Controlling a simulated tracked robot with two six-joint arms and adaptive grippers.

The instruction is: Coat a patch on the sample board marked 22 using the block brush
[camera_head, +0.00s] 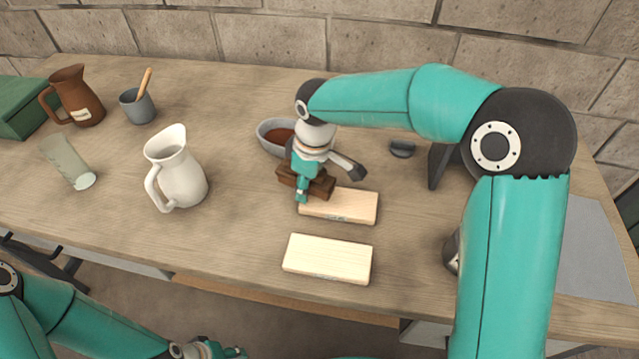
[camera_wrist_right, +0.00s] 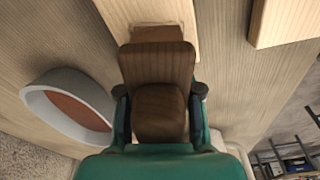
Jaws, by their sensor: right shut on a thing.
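The block brush (camera_head: 322,188) is dark brown. My right gripper (camera_head: 302,192) is shut on it, above the left end of the farther pale wooden sample board (camera_head: 350,207). In the right wrist view the brush (camera_wrist_right: 157,65) sits between the fingers and covers part of a board (camera_wrist_right: 150,10). I cannot tell whether it touches the board. A second pale board (camera_head: 328,259) lies nearer the front edge, and its top looks bare. The marks on the boards' front edges are too small to read. My left gripper (camera_head: 218,350) is low at the bottom edge, partly cut off.
A grey bowl (camera_head: 263,139) of reddish-brown liquid stands behind the brush. A white pitcher (camera_head: 178,177), a glass (camera_head: 66,160), a grey cup (camera_head: 137,107) and a brown jug (camera_head: 80,98) stand to the left. A small dark object (camera_head: 402,149) lies behind the boards.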

